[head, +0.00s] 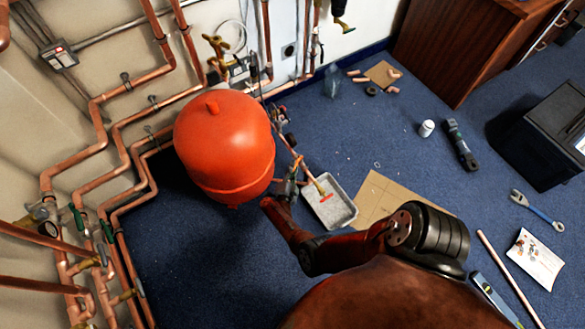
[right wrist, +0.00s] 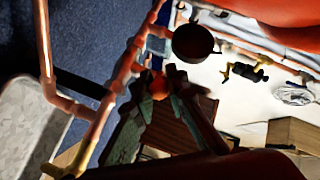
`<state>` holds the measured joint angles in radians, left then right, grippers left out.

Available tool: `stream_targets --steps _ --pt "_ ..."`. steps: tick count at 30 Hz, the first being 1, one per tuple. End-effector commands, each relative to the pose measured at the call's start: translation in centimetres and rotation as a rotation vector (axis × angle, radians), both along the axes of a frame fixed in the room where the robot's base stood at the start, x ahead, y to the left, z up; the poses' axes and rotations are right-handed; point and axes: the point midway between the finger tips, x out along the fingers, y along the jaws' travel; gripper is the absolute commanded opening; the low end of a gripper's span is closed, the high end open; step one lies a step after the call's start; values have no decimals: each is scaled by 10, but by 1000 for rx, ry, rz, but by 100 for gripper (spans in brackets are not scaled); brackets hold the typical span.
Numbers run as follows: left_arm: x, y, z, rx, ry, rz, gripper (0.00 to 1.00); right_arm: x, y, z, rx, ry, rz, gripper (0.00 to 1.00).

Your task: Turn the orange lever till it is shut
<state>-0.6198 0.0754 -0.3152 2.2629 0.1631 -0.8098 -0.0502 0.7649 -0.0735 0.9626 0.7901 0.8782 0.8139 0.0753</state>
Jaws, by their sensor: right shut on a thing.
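The orange lever (right wrist: 159,86) shows in the right wrist view as a small orange piece between my fingertips, beside the copper pipework. Most of it is hidden by the fingers. My right gripper (head: 296,168) reaches in beside the red tank and is shut on the lever; its fingers also show in the right wrist view (right wrist: 160,92). In the head view I cannot make out the lever under the gripper, nor its exact angle. My left gripper is in neither view.
The round red tank (head: 224,145) stands close left of my gripper. A brass tap with a red handle (head: 327,198) hangs over a grey tray (head: 342,208). Copper pipes (head: 95,150) run along the wall. Cardboard (head: 385,200) and tools lie on the blue floor.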

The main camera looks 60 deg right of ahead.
Motion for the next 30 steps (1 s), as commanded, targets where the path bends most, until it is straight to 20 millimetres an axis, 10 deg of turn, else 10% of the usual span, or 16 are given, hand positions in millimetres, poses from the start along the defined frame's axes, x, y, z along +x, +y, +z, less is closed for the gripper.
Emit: stream_targets --steps 15,22,30 --pt "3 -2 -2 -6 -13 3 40 -10 -9 -1 -6 3 -42 0" --pt "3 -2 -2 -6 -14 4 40 -6 -6 -1 -4 2 -33 28" --pt "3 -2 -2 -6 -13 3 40 -2 -3 0 -3 0 -27 31"
